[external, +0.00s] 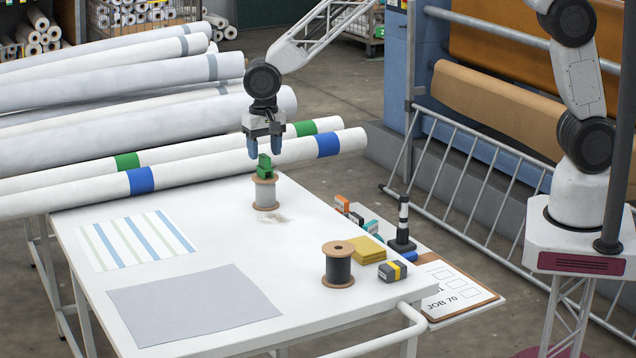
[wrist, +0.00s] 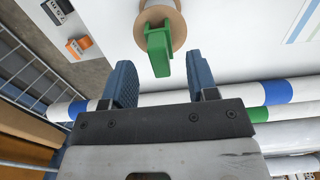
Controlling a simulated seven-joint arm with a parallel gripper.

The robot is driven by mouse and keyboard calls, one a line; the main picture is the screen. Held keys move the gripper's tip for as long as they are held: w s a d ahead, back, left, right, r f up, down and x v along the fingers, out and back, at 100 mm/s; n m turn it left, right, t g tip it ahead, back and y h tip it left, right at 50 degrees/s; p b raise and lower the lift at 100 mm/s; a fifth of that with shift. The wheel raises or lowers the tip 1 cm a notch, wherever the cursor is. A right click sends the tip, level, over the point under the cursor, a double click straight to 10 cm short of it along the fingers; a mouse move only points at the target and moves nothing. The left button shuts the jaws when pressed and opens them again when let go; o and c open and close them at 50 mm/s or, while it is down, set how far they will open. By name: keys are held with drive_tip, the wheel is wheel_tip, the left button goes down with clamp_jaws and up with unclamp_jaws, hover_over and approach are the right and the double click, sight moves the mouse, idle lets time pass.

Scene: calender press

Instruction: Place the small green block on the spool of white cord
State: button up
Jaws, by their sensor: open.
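The spool of white cord (external: 266,193) stands upright near the far edge of the white table. The small green block (external: 265,167) rests on top of the spool, apparently tilted. In the wrist view the green block (wrist: 158,50) lies over the spool's round tan flange (wrist: 174,21). My gripper (external: 265,151) hangs above the block with its blue fingers apart. The wrist view shows both fingers of my gripper (wrist: 165,82) open with nothing held between them. The block lies just beyond the fingertips.
A spool of dark cord (external: 338,265), a yellow stack (external: 367,250) and a grey block with a yellow band (external: 393,271) stand at the table's right. Long white rolls (external: 200,172) lie behind the spool.

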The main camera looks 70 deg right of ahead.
sight(265, 156)
wheel_tip(265, 156, up, 8)
idle(0.5)
drive_tip(key=shift+r, duration=0.1)
idle(0.5)
drive_tip(key=s+d+r+n+t, duration=0.1)
drive_tip(key=s+d+r+n, duration=0.1)
drive_tip(key=s+d+r, duration=0.75)
drive_tip(key=s+d+r+n, duration=0.2)
drive_tip(key=s+d+r, duration=0.45)
drive_tip(key=s, duration=0.55)
drive_tip(key=s+d+n, duration=0.2)
drive_tip(key=s+d, duration=0.2)
drive_tip(key=s, duration=1.1)
drive_tip(key=s+d+n+t, duration=0.1)
drive_tip(key=s+d, duration=0.3)
drive_tip(key=s, duration=1.1)
drive_tip(key=shift+d+r+n+t, duration=0.15)
drive_tip(key=shift+d+n+t, duration=0.2)
drive_tip(key=shift+n, duration=0.55)
